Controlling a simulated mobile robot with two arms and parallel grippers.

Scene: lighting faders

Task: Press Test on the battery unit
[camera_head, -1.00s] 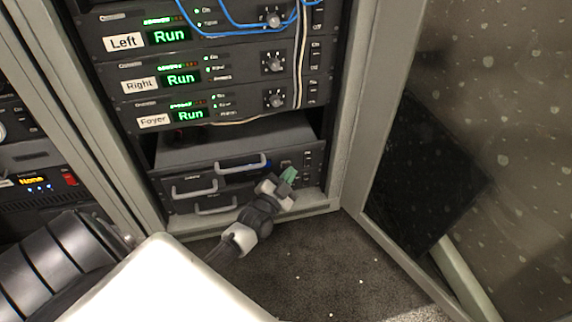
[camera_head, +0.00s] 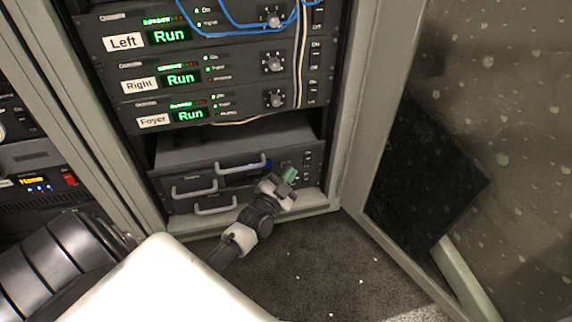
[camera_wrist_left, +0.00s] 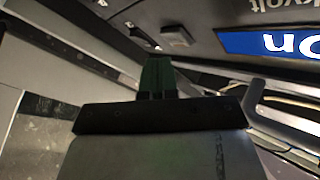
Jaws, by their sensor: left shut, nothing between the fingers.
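The battery unit (camera_head: 190,206) is the low dark unit with several pale handles at the bottom of the rack. Part of its blue display (camera_head: 262,165) shows behind a handle, and the left wrist view shows that display close up (camera_wrist_left: 270,42). My left gripper (camera_head: 290,175), with green fingertips, is shut and empty in front of the unit's right part. In the left wrist view its fingertips (camera_wrist_left: 157,72) point at the unit's face, below a small square button (camera_wrist_left: 175,36). A second small button (camera_wrist_left: 140,37) is left of it. I cannot read a Test label or tell whether the fingertips touch.
Amplifiers labelled Left (camera_head: 124,42), Right (camera_head: 139,86) and Foyer (camera_head: 153,121) sit above, with blue cables across the top one. Carpet (camera_head: 330,260) in front is clear.

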